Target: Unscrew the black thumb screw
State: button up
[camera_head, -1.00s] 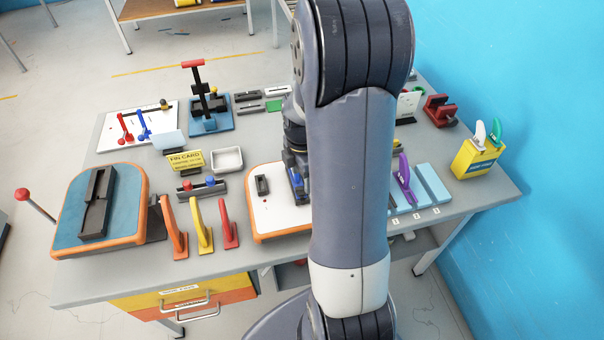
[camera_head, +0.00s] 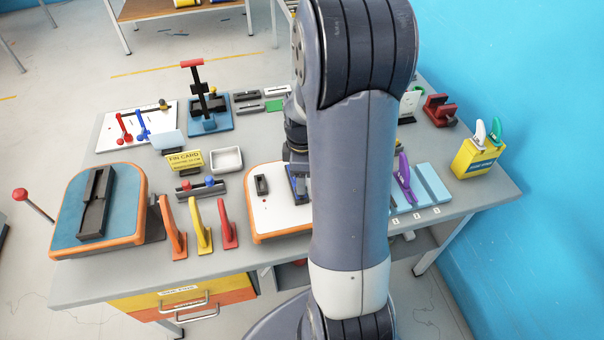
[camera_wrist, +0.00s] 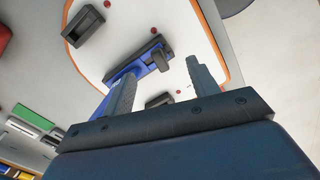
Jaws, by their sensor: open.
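A white board with an orange rim (camera_head: 275,226) lies on the table, partly hidden behind my arm. It carries a blue piece with a black bar (camera_head: 297,184); in the wrist view the black bar (camera_wrist: 136,62) lies slanted across the board. A small dark knob (camera_wrist: 163,62) at the bar's end looks like the black thumb screw; its threads cannot be seen. My gripper (camera_wrist: 161,66) is open, with one finger on each side of the knob in the picture. The gap in depth is hard to judge. Nothing is held. My arm hides the fingers in the head view.
A black block with a slot (camera_head: 262,185) is on the board's left. Orange, yellow and red upright handles (camera_head: 202,226) stand left of the board. A purple handle on light blue blocks (camera_head: 404,178) is to the right. A yellow holder (camera_head: 475,158) stands at the table's right edge.

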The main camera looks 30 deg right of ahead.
jog(key=m, duration=0.3)
jog(key=shift+s+m, duration=0.1)
jog(key=shift+m, duration=0.3)
dwell(0.3)
jog(key=m, duration=0.4)
jog(key=shift+m, duration=0.3)
jog(key=m, duration=0.3)
jog(key=shift+a+m+b, duration=0.1)
jog(key=shift+m+b, duration=0.2)
jog(key=shift+b, duration=0.05)
